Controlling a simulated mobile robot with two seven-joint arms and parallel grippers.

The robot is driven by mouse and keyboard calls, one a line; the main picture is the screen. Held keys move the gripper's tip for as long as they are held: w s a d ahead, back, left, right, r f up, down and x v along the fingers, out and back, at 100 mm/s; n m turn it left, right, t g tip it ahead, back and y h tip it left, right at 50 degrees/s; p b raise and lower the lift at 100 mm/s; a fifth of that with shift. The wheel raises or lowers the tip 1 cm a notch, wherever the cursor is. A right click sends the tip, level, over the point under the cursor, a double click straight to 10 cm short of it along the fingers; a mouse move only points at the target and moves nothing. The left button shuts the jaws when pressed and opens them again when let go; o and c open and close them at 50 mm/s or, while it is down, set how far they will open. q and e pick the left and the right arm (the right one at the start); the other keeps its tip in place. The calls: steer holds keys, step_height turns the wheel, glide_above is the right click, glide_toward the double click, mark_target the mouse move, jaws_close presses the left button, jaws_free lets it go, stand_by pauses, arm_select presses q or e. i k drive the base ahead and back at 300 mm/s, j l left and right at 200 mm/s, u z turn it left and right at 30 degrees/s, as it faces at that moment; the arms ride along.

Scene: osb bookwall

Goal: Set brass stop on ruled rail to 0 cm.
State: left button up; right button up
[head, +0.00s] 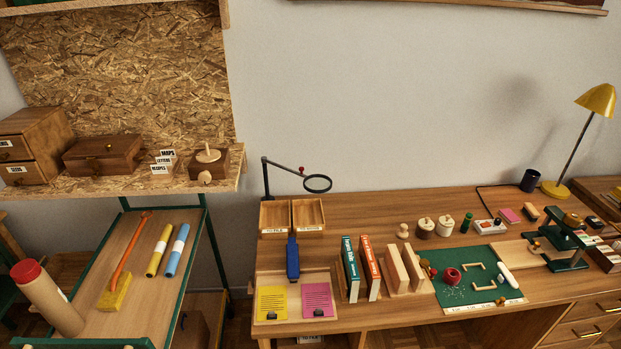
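A pale strip with small dark marks (484,307), which looks like the ruled rail, lies along the front edge of the green mat on the desk. A small dark brass-coloured piece (501,300) sits at its back edge, right of the middle; it looks like the brass stop. It is too small to tell which mark it stands at. Neither of my grippers is in view.
The green mat (452,292) holds a red roll (452,275) and small brackets. Upright books (350,268) and wooden blocks stand left of it. A dark green press (570,262) stands to the right. A trolley (190,290) stands left of the desk.

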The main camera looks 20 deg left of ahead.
mark_target(499, 303)
steer(key=i+l+z, duration=0.15)
steer(key=i+z, duration=0.5)
steer(key=i, duration=0.2)
